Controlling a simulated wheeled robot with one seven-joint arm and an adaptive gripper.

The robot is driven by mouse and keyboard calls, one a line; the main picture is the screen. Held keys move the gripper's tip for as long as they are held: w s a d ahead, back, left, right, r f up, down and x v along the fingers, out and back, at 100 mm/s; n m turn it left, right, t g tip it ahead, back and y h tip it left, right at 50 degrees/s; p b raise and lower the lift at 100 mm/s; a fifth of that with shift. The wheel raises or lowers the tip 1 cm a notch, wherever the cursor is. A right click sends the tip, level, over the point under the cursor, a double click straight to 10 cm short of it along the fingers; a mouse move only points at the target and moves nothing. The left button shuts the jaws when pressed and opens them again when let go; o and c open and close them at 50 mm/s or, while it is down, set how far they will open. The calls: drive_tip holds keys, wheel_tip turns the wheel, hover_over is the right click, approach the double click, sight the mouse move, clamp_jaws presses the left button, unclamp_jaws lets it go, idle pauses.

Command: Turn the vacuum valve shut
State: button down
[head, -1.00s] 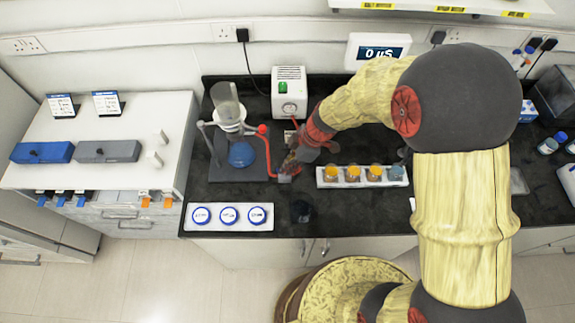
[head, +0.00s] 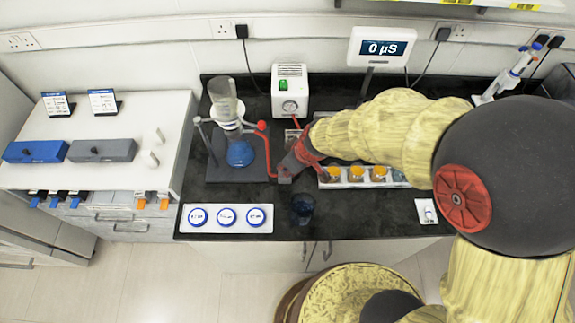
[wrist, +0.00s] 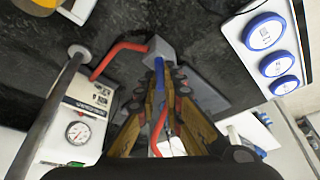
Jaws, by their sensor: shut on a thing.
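The vacuum valve is a small grey block (wrist: 160,48) in a red hose line, with a blue lever (wrist: 159,72). In the head view the valve block (head: 284,180) sits on the dark bench, right of the filter flask. My gripper (wrist: 160,85) is shut on the blue lever, with a finger on each side of it. In the head view my gripper (head: 287,172) is over the valve and hides the lever. Red hose (wrist: 118,50) enters the block from one side, and more hose shows between the fingers. I cannot tell the lever's exact angle.
The filter flask with blue liquid (head: 240,153) stands close left. A white pump (head: 290,92) with a gauge and lit green switch stands behind. A rack of orange-capped jars (head: 354,183), a glass beaker (head: 303,209) and a tray of blue-lidded dishes (head: 228,228) are nearby.

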drive_tip(key=m+p, duration=0.1)
drive_tip(key=p, duration=0.1)
drive_tip(key=m+h+p, duration=0.1)
drive_tip(key=m+p, duration=0.1)
drive_tip(key=p, duration=0.1)
drive_tip(key=shift+s+a+r+t, duration=0.15)
drive_tip(key=shift+r+t, duration=0.15)
drive_tip(key=shift+r, duration=0.05)
drive_tip(key=m+p, duration=0.2)
drive_tip(key=p, duration=0.4)
drive_tip(key=shift+m+t+h, duration=0.3)
drive_tip(key=shift+h, duration=0.1)
drive_tip(key=m+p, duration=0.1)
drive_tip(key=p, duration=0.2)
drive_tip(key=m+h+p, duration=0.1)
drive_tip(key=m+p, duration=0.1)
drive_tip(key=p, duration=0.2)
drive_tip(key=shift+a+f, duration=0.2)
drive_tip(key=shift+f+m+p, duration=0.15)
drive_tip(key=shift+m+p, duration=0.25)
drive_tip(key=shift+p, duration=0.15)
drive_tip(key=c, duration=2)
unclamp_jaws()
drive_tip(key=shift+c, duration=0.2)
drive_tip(key=shift+o, duration=0.6)
drive_tip(key=v, duration=1.2)
drive_tip(key=shift+s+a, duration=0.15)
drive_tip(key=shift+a, duration=0.1)
